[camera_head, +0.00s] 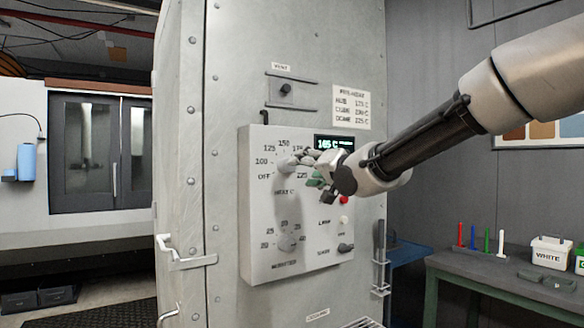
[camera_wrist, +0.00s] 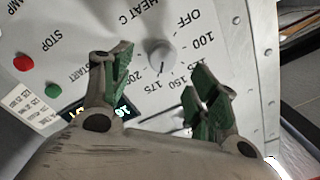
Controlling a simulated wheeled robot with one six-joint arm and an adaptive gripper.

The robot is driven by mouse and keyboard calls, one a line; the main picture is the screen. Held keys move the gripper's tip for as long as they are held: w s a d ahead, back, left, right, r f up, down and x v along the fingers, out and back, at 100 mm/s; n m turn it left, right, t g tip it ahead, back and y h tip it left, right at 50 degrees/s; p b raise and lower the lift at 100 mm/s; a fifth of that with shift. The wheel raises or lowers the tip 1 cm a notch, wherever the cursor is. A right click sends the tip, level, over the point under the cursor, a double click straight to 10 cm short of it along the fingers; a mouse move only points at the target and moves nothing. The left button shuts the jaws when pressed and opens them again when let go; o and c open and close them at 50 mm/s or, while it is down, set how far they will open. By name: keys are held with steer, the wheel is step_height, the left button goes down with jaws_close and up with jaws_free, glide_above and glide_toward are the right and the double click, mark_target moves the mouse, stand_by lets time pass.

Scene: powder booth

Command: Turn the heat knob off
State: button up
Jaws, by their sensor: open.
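The heat knob (camera_head: 287,165) is a round grey knob on the light control panel, inside a dial marked OFF, 100, 125, 150, 175 and up. In the wrist view, the knob (camera_wrist: 162,54) sits just beyond my fingertips, and its dark pointer line lies toward the 150–175 marks. The display (camera_head: 328,143) reads about 165 C. My gripper (camera_head: 312,166) is open in front of the panel. Its green-padded fingers (camera_wrist: 158,76) stand on either side of the knob in the wrist view, with nothing between them; I cannot tell if they touch it.
A red stop button (camera_wrist: 23,63) and a green start button (camera_wrist: 53,90) are close to the heat knob. A second knob (camera_head: 289,242) and a small dark switch (camera_head: 345,247) are lower on the panel. A door handle (camera_head: 180,255) juts out at left; a bench (camera_head: 505,283) stands at right.

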mark_target(287, 166)
steer(key=x, duration=0.8)
steer(key=shift+r+m, duration=0.35)
steer(key=shift+m, duration=0.05)
steer(key=shift+s, duration=0.1)
steer(key=c, duration=1)
